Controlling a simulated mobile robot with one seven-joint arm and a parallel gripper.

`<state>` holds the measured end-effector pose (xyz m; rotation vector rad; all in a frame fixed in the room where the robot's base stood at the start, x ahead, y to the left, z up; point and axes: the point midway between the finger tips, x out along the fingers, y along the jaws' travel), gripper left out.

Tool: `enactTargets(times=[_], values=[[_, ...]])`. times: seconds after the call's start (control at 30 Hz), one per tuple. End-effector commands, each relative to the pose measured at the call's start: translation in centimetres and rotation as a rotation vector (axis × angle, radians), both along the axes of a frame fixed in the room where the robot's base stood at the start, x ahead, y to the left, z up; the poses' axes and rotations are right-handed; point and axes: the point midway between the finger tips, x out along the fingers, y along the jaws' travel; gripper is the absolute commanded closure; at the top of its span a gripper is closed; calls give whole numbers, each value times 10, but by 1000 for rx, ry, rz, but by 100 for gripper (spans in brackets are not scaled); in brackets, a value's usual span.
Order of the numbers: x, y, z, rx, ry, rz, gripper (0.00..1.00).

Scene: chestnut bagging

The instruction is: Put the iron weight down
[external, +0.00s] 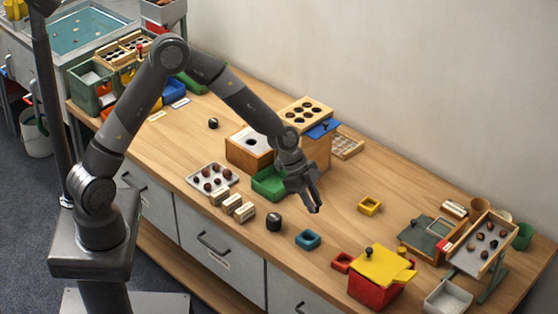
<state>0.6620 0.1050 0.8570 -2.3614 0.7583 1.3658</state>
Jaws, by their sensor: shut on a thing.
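My gripper (313,207) points down above the middle of the table, right of the green open box. It is shut on a small dark thing, consistent with the iron weight, which hardly stands out from the dark fingers. I cannot tell how far its underside is above the table. A black knobbed weight (274,222) with a pale mark stands upright on the table to the left of my gripper, apart from it. Another small black weight (213,123) stands farther back on the left.
A red box with a yellow lid (383,267) stands front right. Bare wood (335,215) lies between the blue and yellow trays.

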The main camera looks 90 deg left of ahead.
Motion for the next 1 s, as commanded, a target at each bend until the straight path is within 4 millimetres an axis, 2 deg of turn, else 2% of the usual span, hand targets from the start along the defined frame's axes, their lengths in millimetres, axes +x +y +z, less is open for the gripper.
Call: enactTargets(times=[0.23, 0.43, 0.63, 0.87, 1.0], values=[[14, 57, -35, -2, 1, 6, 100], [23, 89, -55, -1, 1, 3, 100], [25, 98, -64, -1, 2, 1, 100], [25, 97, -95, -3, 2, 2, 100], [26, 98, -100, 0, 0, 1, 100]])
